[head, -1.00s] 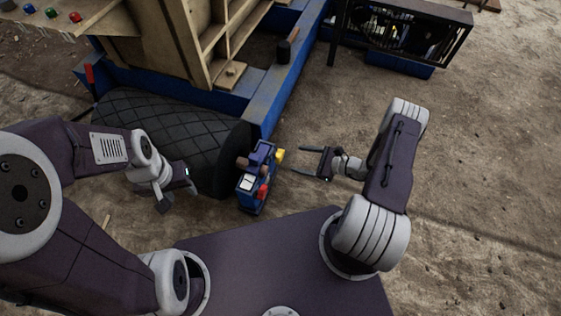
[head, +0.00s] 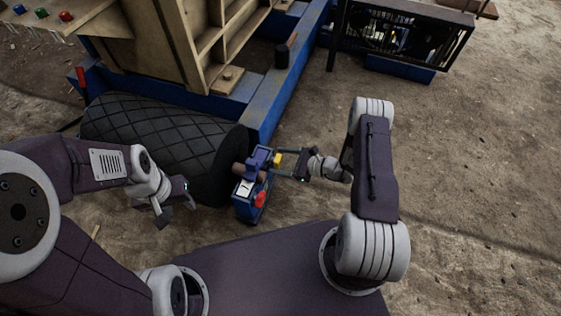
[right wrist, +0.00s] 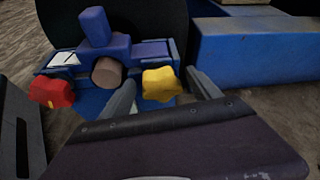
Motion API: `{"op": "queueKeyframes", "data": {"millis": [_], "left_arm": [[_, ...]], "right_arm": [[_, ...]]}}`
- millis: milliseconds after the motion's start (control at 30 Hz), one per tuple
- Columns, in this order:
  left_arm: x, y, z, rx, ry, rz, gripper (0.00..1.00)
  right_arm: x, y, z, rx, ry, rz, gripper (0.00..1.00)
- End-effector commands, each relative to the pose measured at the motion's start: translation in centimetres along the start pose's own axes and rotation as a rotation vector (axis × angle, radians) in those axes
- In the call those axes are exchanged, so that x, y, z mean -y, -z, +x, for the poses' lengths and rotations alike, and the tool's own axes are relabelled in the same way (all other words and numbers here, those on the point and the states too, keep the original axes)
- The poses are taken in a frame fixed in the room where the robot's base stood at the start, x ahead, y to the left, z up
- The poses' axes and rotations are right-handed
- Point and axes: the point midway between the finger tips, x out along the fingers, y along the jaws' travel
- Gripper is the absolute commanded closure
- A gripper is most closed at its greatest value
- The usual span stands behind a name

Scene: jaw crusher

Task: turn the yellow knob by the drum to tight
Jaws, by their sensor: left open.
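The yellow knob (head: 277,159) sits on the right side of a small blue unit (head: 248,207) at the right end of the black drum (head: 165,140). In the right wrist view, the star-shaped yellow knob (right wrist: 161,84) shows between the fingers of my right gripper (right wrist: 163,76). The fingers are apart, with a small gap seen on each side of the knob. In the head view, my right gripper (head: 284,164) reaches the knob from the right. My left gripper (head: 164,210) is open and empty, left of the blue unit and in front of the drum.
A red knob (right wrist: 50,91) is on the same unit, left of the yellow one. A purple block (right wrist: 104,42) and a brown round bar end (right wrist: 106,72) stand between them. A blue frame beam (head: 275,105) runs behind. Sandy ground to the right is clear.

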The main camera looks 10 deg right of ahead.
Motion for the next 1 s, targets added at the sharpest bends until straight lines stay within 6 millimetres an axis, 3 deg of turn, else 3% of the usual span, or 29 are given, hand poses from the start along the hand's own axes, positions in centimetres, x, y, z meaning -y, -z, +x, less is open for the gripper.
{"op": "queueKeyframes", "data": {"millis": [33, 200, 567, 1000], "left_arm": [[0.0, 0.0, -0.01, 0.0, 0.0, 0.0, 0.56], [0.0, 0.0, -0.01, 0.0, 0.0, 0.0, 0.56], [0.0, 0.01, -0.14, 0.0, 0.0, 0.0, 0.56], [0.0, -0.02, 0.2, 0.0, 0.0, 0.0, 0.56]], "right_arm": [[0.0, 0.0, -0.01, 0.0, 0.0, 0.0, 0.42], [0.0, 0.02, -0.02, 0.0, 0.0, 0.0, 0.89], [0.11, 0.0, -0.05, 0.0, -0.024, 0.058, 0.9], [0.44, 0.31, 0.03, -0.001, -0.162, 0.39, 0.9]]}}
